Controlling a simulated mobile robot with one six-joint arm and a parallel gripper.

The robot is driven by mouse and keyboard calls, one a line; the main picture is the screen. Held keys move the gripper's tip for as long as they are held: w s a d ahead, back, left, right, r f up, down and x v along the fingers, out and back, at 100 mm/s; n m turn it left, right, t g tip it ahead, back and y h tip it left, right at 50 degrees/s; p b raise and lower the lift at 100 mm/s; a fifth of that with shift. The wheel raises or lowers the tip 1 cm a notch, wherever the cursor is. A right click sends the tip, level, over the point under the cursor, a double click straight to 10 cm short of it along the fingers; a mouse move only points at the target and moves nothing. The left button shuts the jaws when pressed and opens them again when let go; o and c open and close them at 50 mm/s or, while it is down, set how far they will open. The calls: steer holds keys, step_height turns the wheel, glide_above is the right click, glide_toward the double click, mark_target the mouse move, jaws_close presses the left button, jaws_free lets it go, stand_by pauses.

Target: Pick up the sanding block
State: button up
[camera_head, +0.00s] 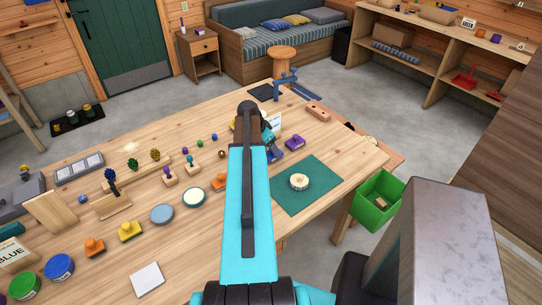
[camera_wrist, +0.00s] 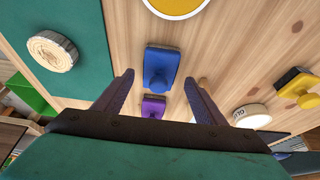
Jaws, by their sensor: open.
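No piece is plainly marked as the sanding block; knobbed blocks are the likeliest match, but I cannot tell which. A purple knobbed block (camera_wrist: 153,106) shows between the fingers, lower in the picture. A yellow knobbed block (camera_wrist: 298,87) lies to the right. In the head view the blue block (camera_head: 277,155) and purple block (camera_head: 295,142) lie right of my arm, which hides my fingertips. Neither block is held.
The workbench (camera_head: 335,155) is crowded on the left with tins, stamps and small wooden pieces. A green mat (camera_head: 318,197) with a pale wood slice (camera_head: 299,182) lies right of my arm. A drilled wooden block (camera_head: 318,111) lies behind. A green crate (camera_head: 365,211) stands off the right edge.

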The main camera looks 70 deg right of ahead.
steer(key=shift+p+x, duration=0.4)
steer(key=shift+x, duration=0.9)
steer(key=c, duration=1.2)
steer(key=shift+r, duration=0.1)
